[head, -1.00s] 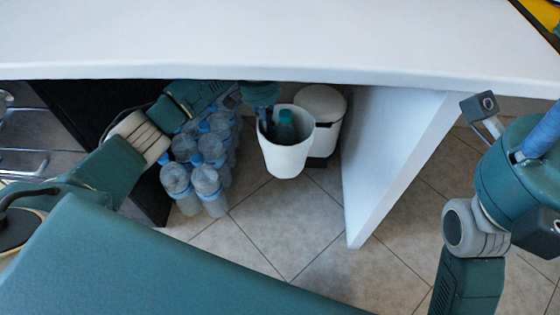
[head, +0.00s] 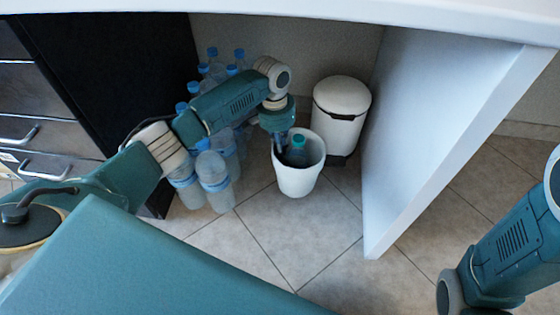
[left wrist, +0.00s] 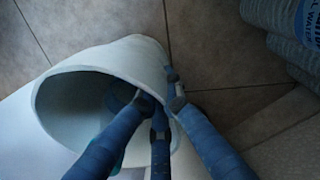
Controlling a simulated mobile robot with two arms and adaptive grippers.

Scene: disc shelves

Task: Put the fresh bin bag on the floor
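I cannot make out a bin bag in either view. A small open white bin (head: 299,184) is upright under the counter, with a teal-capped bottle (head: 298,150) inside. My left gripper (head: 279,152) points down at the bin's left rim. In the left wrist view, the fingers (left wrist: 160,100) straddle the wall of the white bin (left wrist: 150,52), some inside the mouth and one outside. The gap is narrow, but I cannot tell whether they press on the wall. My right gripper is out of view; only its arm shows at the lower right.
A white lidded pedal bin (head: 341,98) stands behind and right of the open bin. Several water bottles (head: 214,178) stand to the left, close to my left arm. A white panel (head: 430,130) bounds the right side. The tiled floor (head: 290,240) in front is clear.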

